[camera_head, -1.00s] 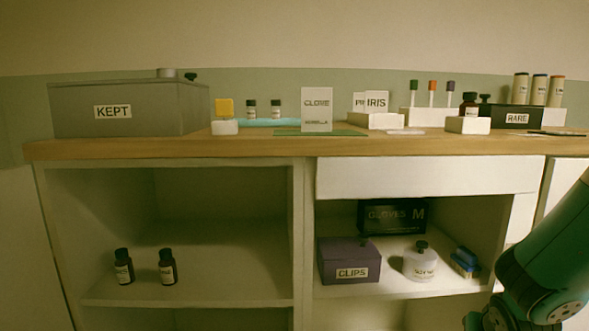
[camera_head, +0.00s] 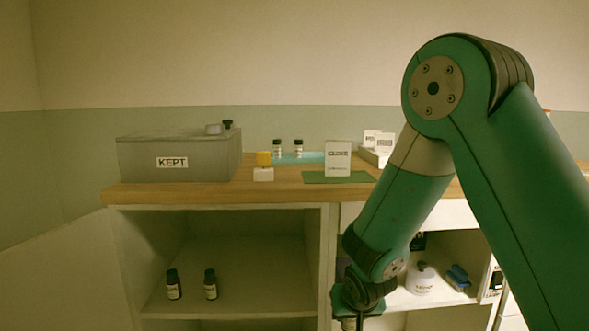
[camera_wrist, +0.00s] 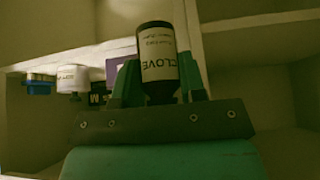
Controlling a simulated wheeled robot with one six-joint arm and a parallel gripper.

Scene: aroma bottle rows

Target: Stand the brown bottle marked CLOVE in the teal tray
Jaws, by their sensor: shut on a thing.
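The brown bottle marked CLOVE (camera_wrist: 158,62) is between the two fingers of my gripper (camera_wrist: 160,84) in the wrist view, which appears upside down. Its white label faces the camera. In the head view my gripper is at the bottom edge, low in front of the cabinet, and its fingers are largely hidden. The teal tray (camera_head: 315,157) lies at the back of the wooden counter, well above and beyond my gripper. Two small dark bottles (camera_head: 277,148) with white labels stand in it, at its left and middle.
A white card (camera_head: 338,158) stands on a green mat (camera_head: 312,178) in front of the tray's right side. A grey KEPT box (camera_head: 180,160) is at left, with a yellow-topped white block (camera_head: 263,172) beside it. Two dark bottles (camera_head: 174,285) stand on the lower left shelf.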

